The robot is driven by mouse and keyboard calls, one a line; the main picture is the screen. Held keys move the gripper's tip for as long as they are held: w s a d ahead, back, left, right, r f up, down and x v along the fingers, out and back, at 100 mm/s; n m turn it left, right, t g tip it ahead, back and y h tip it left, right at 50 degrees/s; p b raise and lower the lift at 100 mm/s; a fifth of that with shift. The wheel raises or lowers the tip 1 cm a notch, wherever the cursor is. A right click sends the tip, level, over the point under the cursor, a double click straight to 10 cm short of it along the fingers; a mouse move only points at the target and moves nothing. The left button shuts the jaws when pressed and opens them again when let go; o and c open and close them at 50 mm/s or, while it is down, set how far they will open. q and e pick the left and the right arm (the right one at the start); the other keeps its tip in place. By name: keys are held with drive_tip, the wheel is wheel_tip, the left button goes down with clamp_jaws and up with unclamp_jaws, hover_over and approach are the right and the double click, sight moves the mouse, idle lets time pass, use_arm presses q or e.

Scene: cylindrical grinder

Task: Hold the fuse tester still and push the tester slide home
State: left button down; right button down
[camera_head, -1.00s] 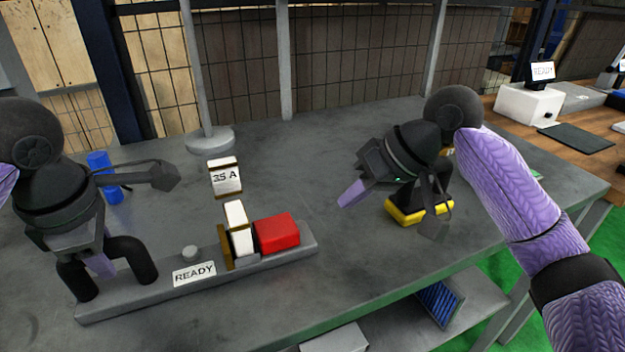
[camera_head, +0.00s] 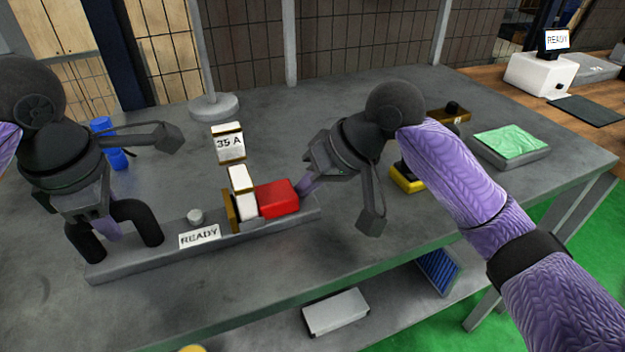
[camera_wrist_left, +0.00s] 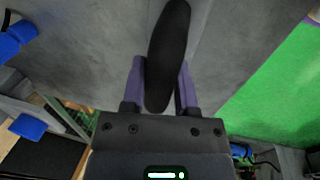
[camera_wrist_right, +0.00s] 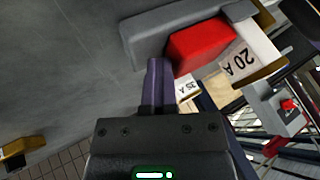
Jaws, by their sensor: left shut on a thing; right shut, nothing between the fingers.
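The fuse tester (camera_head: 165,250) is a long grey base on the table with a READY label (camera_head: 199,236). My left gripper (camera_head: 112,230) is shut on its black arched handle (camera_head: 140,222); the handle also shows between the fingers in the left wrist view (camera_wrist_left: 168,55). The red tester slide (camera_head: 277,199) sits on the base, close to the white fuse block and brass plate (camera_head: 231,212). A 35 A block (camera_head: 229,143) stands above. My right gripper (camera_head: 305,186) is shut and empty, its fingertips at the slide's right end; contact is unclear. The right wrist view shows the slide (camera_wrist_right: 200,45) beside a 20 A label.
A round-based post (camera_head: 213,107) rises behind the tester. A yellow-based object (camera_head: 405,182) and a tray with green cloth (camera_head: 511,144) lie to the right. The table front is clear.

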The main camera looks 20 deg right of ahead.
drive_tip(key=shift+a, duration=0.55)
drive_tip(key=d, duration=0.2)
drive_tip(key=d+r, duration=0.1)
drive_tip(key=d, duration=0.2)
drive_tip(key=shift+s, duration=0.15)
drive_tip(key=v, duration=0.8)
drive_tip(key=shift+s+r, duration=0.2)
drive_tip(key=shift+r, duration=0.1)
drive_tip(key=shift+d, duration=0.1)
use_arm(q)
drive_tip(key=shift+c, duration=1.5)
unclamp_jaws()
wheel_tip(320, 180, up, 12)
drive_tip(key=s, duration=0.2)
drive_tip(key=shift+s, duration=0.15)
